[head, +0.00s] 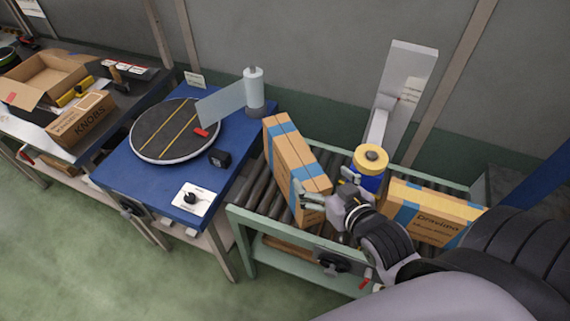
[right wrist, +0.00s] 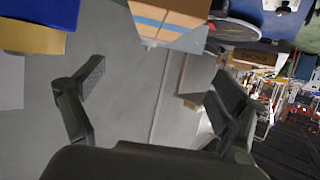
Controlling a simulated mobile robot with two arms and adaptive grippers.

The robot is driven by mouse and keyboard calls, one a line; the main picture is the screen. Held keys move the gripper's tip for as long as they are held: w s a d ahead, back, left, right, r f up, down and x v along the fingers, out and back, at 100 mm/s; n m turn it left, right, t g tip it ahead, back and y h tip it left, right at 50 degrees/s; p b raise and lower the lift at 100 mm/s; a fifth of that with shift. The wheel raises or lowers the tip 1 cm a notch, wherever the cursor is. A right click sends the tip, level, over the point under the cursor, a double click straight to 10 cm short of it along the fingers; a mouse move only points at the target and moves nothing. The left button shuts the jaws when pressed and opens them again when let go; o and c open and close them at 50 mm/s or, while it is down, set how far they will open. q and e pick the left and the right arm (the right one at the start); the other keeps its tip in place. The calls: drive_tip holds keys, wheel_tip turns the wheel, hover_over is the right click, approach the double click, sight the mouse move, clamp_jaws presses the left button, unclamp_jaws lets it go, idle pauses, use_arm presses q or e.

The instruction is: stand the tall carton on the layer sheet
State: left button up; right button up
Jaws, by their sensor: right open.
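A tall brown carton (head: 292,165) with blue tape bands stands, looking tilted, on the roller conveyor (head: 262,196). It also shows at the top of the right wrist view (right wrist: 175,18). My right gripper (head: 326,186) is open beside the carton's lower right end in the head view. In the right wrist view the space between the fingers (right wrist: 160,82) is empty and the carton lies beyond them. I cannot tell whether a finger touches the carton. No layer sheet can be clearly made out. My left gripper is not in view.
A second taped carton (head: 430,212) and a yellow-topped blue roll (head: 370,162) are right of my gripper. A blue table (head: 130,180) at left carries a round dark turntable (head: 170,140) and a white post (head: 254,90). An open box (head: 45,82) sits farther left.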

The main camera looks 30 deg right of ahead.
drive_tip(key=p, duration=0.2)
approach(296, 152)
drive_tip(key=shift+w+d+r, duration=0.1)
drive_tip(key=shift+d+r, duration=0.05)
drive_tip(key=shift+r, duration=0.05)
drive_tip(key=x, duration=0.3)
drive_tip(key=shift+w+f, duration=0.25)
drive_tip(key=shift+w, duration=0.1)
drive_tip(key=shift+w+p, duration=0.15)
drive_tip(key=shift+p, duration=0.15)
drive_tip(key=shift+w+f, duration=0.15)
drive_tip(key=shift+w, duration=0.2)
drive_tip(key=p+x, duration=0.1)
drive_tip(key=x, duration=0.3)
drive_tip(key=shift+f, duration=0.2)
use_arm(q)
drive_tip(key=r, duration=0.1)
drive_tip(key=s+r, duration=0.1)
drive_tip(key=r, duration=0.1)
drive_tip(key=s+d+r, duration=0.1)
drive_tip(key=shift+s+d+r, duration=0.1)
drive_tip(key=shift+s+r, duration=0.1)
use_arm(e)
drive_tip(key=shift+c, duration=0.5)
